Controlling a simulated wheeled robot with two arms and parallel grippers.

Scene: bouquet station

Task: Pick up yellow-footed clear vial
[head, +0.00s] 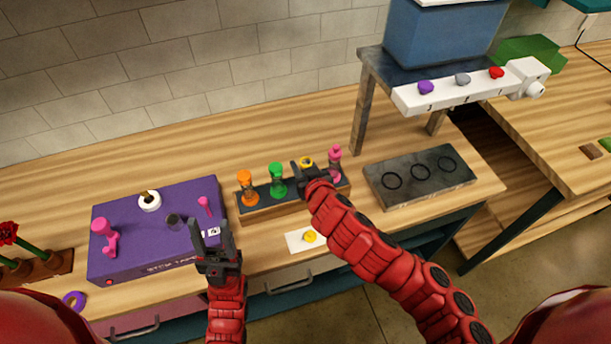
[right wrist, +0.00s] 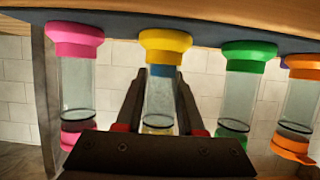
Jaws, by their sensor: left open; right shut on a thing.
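The yellow-footed clear vial stands in a wooden rack (head: 262,213) between a green vial (head: 277,180) and a pink vial (head: 335,160). Its yellow top (head: 306,162) shows just behind my right gripper (head: 302,174) in the head view. In the right wrist view, which looks upside down, the yellow foot (right wrist: 165,40) is at the top against the dark rack surface. The right gripper's fingers (right wrist: 160,100) are shut on the clear tube, one on each side. My left gripper (head: 212,240) is open and empty in front of the purple box.
An orange vial (head: 246,187) stands at the rack's left end. A purple box (head: 130,250) with small items lies left. A white card (head: 300,241) with a yellow spot lies in front of the rack. A dark plate with rings (head: 390,190) lies right, below a raised shelf (head: 375,68).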

